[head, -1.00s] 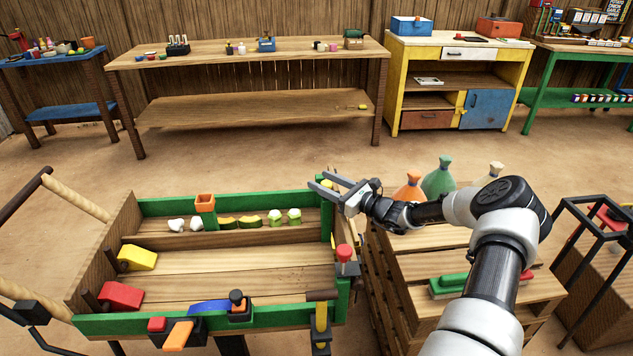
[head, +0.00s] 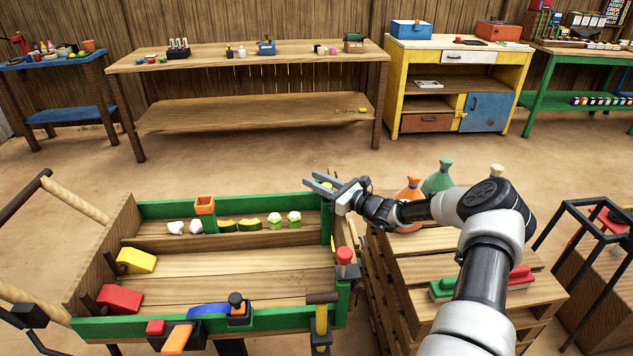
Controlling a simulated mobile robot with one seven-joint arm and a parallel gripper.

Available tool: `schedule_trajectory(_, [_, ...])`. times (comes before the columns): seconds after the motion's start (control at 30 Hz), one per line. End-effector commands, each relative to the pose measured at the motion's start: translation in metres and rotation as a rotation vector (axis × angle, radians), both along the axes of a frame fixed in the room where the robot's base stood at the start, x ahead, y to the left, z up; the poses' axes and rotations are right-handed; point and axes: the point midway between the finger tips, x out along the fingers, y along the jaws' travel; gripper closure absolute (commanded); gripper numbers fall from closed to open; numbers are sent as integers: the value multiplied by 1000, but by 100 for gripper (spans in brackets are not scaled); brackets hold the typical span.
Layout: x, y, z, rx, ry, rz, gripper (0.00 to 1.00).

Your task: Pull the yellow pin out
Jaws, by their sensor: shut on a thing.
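My gripper (head: 313,180) is at the far right corner of the wooden cart (head: 158,209), which has green rails. Its two grey fingers point left, and they are shut on a small yellow thing between them, which I take to be the yellow pin (head: 327,185). Only a little yellow shows there. The fingers and the wrist hide most of it, and I cannot tell whether its lower end is still in the cart's corner.
A red-knobbed post (head: 345,256) stands on the cart's right side, with a yellow brown-topped part (head: 321,320) near the front corner. Open floor lies behind the cart.

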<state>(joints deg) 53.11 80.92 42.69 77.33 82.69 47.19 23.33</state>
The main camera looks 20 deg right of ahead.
Motion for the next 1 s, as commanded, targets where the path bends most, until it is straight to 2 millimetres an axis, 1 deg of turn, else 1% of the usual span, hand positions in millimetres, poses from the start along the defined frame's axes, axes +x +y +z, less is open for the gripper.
schedule_trajectory(0.07, [0, 0, 8, -1, -1, 0, 100])
schedule_trajectory(0.2, [0, 0, 34, -2, -1, 0, 100])
schedule_trajectory(0.3, [0, 0, 46, -1, -1, 0, 100])
schedule_trajectory(0.57, [0, 0, 47, 1, -5, 0, 100])
schedule_trajectory(0.6, [0, 0, 47, 2, -6, 0, 71])
schedule_trajectory(0.67, [0, 0, 47, 2, -6, 0, 61])
schedule_trajectory(0.7, [0, 0, 47, 1, -5, 0, 54])
schedule_trajectory(1.0, [-1, -1, 45, 0, -1, 0, 54])
